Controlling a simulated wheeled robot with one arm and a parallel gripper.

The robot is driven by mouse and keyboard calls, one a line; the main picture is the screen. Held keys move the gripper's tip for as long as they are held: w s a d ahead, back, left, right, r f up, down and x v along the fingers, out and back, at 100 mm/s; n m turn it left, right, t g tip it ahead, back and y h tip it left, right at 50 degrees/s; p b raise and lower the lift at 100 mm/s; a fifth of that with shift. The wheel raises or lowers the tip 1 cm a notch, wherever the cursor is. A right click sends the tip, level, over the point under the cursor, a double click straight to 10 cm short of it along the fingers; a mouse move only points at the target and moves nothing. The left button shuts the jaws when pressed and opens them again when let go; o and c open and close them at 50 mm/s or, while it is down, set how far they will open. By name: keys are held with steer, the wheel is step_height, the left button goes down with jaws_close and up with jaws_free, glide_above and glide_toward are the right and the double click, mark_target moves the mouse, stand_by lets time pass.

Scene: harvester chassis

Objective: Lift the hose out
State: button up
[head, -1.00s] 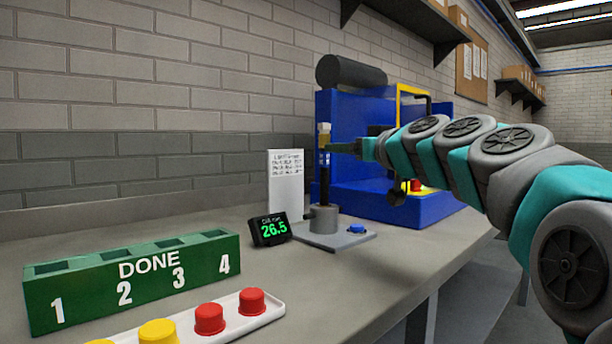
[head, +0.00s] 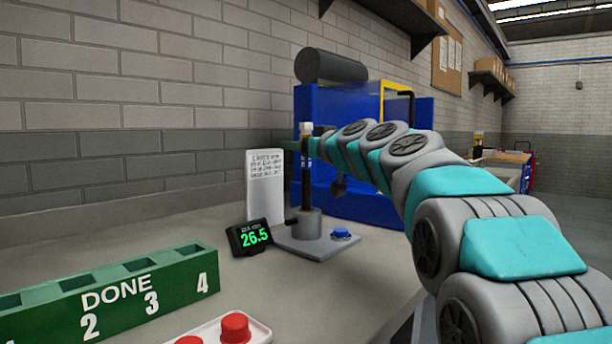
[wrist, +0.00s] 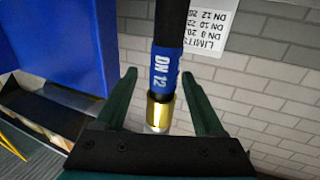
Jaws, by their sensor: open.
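The hose (head: 306,185) is a dark upright tube with a pale fitting at its top, standing in the round grey holder (head: 304,222) on a grey base plate. In the wrist view the hose (wrist: 164,68) has a blue band marked DN 12 and a brass end fitting. My gripper (wrist: 160,74) is open, with its green fingers on either side of the hose and gaps showing between. In the head view my gripper (head: 312,148) is at the hose's upper part; its fingers are hard to make out there.
A display (head: 249,237) reading 26.5 and a white limits card (head: 264,188) stand left of the holder. A blue button (head: 341,234) is on the base plate. A blue machine (head: 350,120) stands behind. A green DONE rack (head: 120,290) and a button tray (head: 255,333) are in front.

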steer(key=shift+w+a, duration=0.15)
steer(key=shift+c, duration=0.2)
jaws_close()
stand_by(0.3)
stand_by(0.9)
